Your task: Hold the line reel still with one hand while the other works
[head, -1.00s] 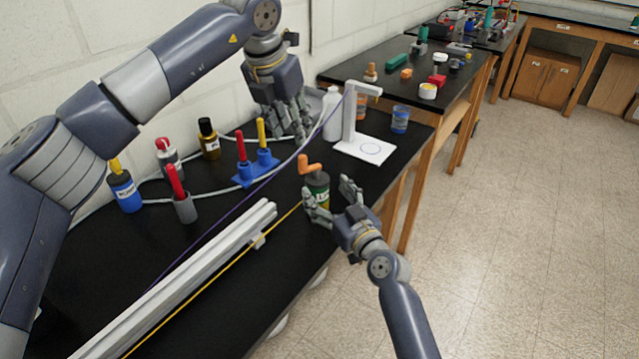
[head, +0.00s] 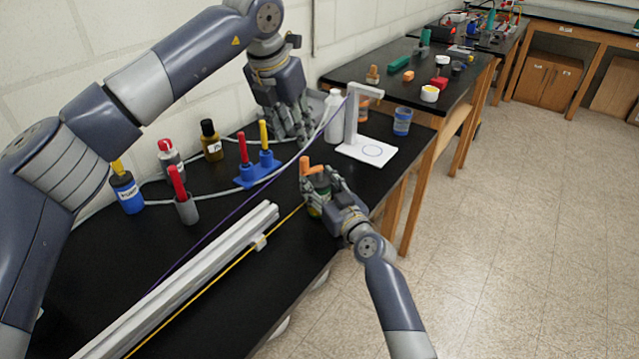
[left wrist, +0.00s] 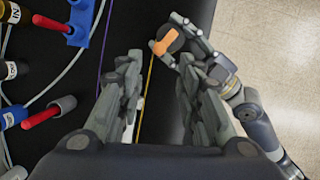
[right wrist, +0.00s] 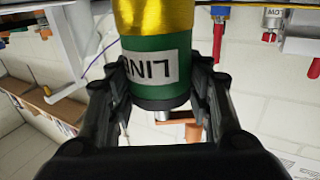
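The line reel (head: 316,207) is a green cylinder with an orange crank on top, upright near the bench's front edge. In the right wrist view it shows a white label and a yellow wound band (right wrist: 155,66). My right gripper (head: 322,190) has its fingers on both sides of the reel, seemingly against it, hiding most of it in the head view. A yellow line (head: 230,267) runs from the reel along the rail. My left gripper (head: 293,138) is open and empty above the back of the bench; its parted fingers show in the left wrist view (left wrist: 134,105).
A pale extrusion rail (head: 190,285) lies along the bench. Bottles, a blue holder (head: 257,170) with red and yellow sticks, and a grey cup (head: 187,210) stand behind it. A white stand (head: 368,150) is right of my left gripper. A purple line (head: 225,225) crosses the bench.

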